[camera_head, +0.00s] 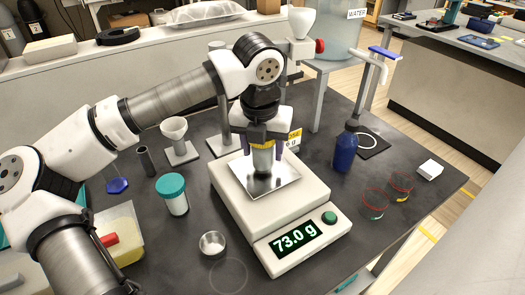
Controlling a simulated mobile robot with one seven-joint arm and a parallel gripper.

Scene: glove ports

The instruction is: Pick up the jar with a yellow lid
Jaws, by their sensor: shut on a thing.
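My gripper (264,151) points straight down over the steel pan (284,190) of a white balance (240,215). It is shut on a small jar (263,165), with a finger on each side. A yellowish band shows at the jar's top between the fingers, but the fingers and wrist hide most of the lid. The jar appears upright at the pan; I cannot tell whether its base touches it. The balance display (295,236) reads 73.0 g.
A jar with a teal lid (171,186) and a small metal cup (212,244) stand left of the balance. A blue bottle (345,150) and two glass dishes (375,203) stand right. A funnel stand (178,145) is behind left. Dark bench shows between them.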

